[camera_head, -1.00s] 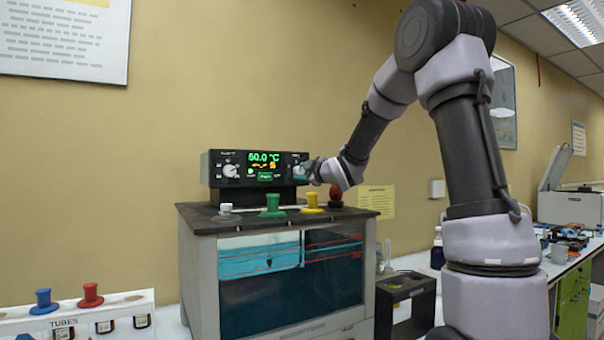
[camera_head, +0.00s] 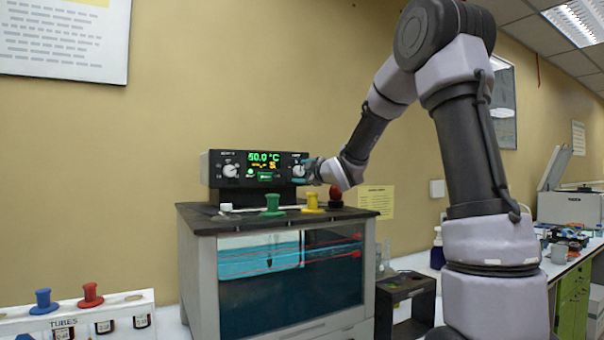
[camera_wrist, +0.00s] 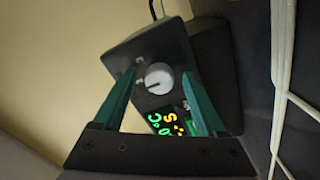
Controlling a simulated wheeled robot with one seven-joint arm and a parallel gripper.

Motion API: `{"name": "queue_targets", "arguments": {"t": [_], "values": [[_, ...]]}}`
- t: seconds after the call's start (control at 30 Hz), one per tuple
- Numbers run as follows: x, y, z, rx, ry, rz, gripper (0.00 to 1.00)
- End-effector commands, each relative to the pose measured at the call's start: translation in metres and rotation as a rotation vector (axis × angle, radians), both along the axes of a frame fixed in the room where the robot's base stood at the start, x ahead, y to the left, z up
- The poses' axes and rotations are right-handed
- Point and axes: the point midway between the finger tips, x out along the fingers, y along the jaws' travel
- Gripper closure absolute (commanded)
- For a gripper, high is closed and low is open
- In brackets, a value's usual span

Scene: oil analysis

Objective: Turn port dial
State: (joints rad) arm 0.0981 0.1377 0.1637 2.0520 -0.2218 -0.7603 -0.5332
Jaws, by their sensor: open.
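The control box (camera_head: 258,180) stands at the back of the bath's top, with a lit display (camera_head: 263,166) reading about 50.0 °C. A white dial (camera_head: 231,170) is at its left end. Another white dial (camera_head: 299,172) is at its right end, partly covered by my gripper (camera_head: 308,168). In the wrist view, this right dial (camera_wrist: 159,78) is round and pale and sits on the dark panel. My gripper (camera_wrist: 158,73) is open. Its two teal fingers lie on either side of the dial in that view; I cannot tell whether they touch it.
The bath (camera_head: 205,270) has white, green, yellow and dark red stoppers on top, close below my gripper. A tube rack (camera_head: 80,318) is at the lower left. A black stand (camera_head: 411,290) is right of the bath. The wall is close behind.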

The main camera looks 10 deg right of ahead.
Motion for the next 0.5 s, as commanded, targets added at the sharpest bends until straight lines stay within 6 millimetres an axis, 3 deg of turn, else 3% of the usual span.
{"name": "queue_targets", "arguments": {"t": [0.17,0.5], "values": [[-0.019,-0.006,0.001,-0.001,-0.001,-0.001,0.26],[-0.082,-0.027,0.000,-0.001,-0.001,-0.001,0.26]]}}
